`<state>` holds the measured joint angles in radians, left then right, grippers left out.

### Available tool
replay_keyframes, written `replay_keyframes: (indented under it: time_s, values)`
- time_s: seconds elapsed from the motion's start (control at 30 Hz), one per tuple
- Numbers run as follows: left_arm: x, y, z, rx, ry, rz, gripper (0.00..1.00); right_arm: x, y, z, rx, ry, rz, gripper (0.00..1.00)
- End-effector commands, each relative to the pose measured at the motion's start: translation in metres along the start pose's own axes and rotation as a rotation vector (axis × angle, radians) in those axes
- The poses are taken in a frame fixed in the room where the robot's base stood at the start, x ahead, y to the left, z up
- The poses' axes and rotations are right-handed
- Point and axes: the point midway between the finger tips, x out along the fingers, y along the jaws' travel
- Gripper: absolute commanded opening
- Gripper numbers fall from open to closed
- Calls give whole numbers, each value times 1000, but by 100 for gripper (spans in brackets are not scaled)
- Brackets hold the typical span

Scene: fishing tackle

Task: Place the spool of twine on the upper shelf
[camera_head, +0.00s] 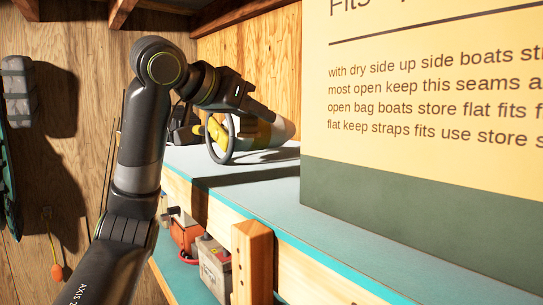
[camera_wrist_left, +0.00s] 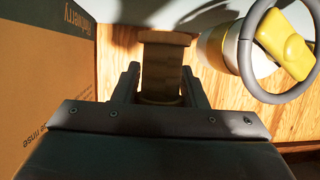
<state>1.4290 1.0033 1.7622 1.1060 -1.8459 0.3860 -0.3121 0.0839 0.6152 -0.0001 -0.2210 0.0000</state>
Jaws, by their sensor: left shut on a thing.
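The spool of twine (camera_wrist_left: 160,75) is a brown spool with wide end flanges in the left wrist view. My left gripper (camera_wrist_left: 160,92) is shut on it, one finger on each side. My right gripper is not in view.
A yellow and white object with a grey ring (camera_head: 219,138) lies on the shelf right beside my left gripper. A large yellow and green box (camera_head: 420,190) fills the near right of the shelf. A lower shelf holds several items, including a red-and-grey box (camera_head: 214,268).

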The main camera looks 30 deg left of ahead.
Motion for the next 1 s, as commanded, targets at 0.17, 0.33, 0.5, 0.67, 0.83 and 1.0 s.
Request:
replay_keyframes:
  time_s: [0.17, 0.33, 0.5, 0.67, 0.83, 1.0]
  values:
    - [10, -1, 24, 1, -3, -3, 15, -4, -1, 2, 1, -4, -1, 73]
    - [14, 0, 33, 0, 0, 0, 15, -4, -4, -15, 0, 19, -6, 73]
    - [19, -1, 48, 2, -2, -2, 15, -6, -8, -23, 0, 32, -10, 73]
    - [26, -1, 64, 1, -2, -2, 15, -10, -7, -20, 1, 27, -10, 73]
    - [29, 0, 71, 1, 0, 0, 15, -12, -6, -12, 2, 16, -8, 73]
    - [29, 0, 72, 1, 1, 1, 15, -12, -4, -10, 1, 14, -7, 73]
